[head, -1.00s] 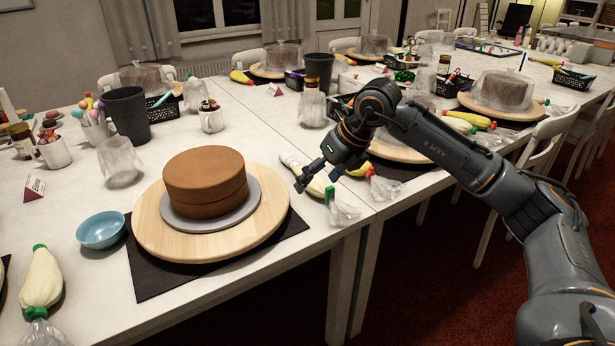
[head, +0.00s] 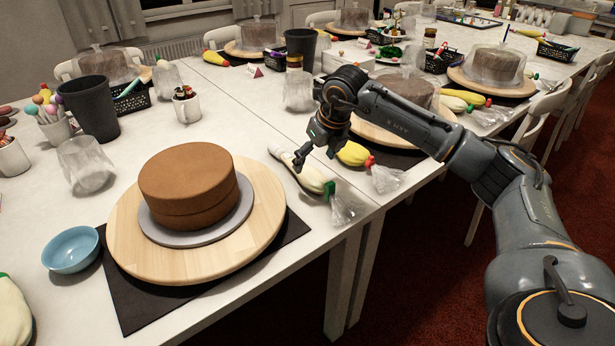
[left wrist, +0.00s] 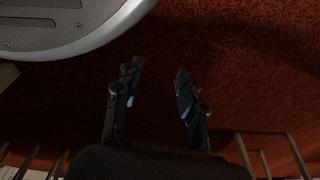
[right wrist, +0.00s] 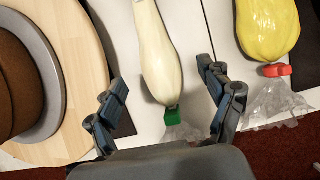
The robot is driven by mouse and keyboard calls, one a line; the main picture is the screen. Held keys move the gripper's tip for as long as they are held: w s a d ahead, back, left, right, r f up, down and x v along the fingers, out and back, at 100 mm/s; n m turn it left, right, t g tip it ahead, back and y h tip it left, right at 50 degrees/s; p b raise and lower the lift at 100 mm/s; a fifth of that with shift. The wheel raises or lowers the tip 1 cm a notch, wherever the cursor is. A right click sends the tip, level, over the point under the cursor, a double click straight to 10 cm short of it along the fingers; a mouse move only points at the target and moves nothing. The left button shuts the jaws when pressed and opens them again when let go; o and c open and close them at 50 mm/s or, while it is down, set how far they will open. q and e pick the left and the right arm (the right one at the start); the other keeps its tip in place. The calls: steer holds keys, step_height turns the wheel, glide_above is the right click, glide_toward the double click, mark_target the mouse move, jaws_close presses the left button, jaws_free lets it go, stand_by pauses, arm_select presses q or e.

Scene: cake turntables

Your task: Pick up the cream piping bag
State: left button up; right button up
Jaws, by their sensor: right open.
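The cream piping bag (head: 308,178) lies on the white table, right of the nearest turntable. It has a green clip (head: 329,189) and a clear crumpled end. My right gripper (head: 315,160) is over the bag in the head view. In the right wrist view the cream bag (right wrist: 156,55) lies between the open fingers of my right gripper (right wrist: 165,100), with nothing held. My left gripper (left wrist: 157,85) shows only in the left wrist view, open and empty above the red carpet.
A brown cake (head: 188,180) sits on a wooden turntable (head: 125,235) over a black mat. A yellow piping bag (head: 354,154) with a red clip lies just right of the cream one. A blue bowl (head: 71,249) stands at left. Another cream bag (head: 12,315) is at the lower left edge.

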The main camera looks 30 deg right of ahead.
mark_target(310, 169)
steer(key=x, duration=0.5)
steer(key=shift+a+f, duration=0.2)
steer(key=shift+f, duration=0.15)
steer(key=shift+r, duration=0.1)
steer(key=c, duration=0.8)
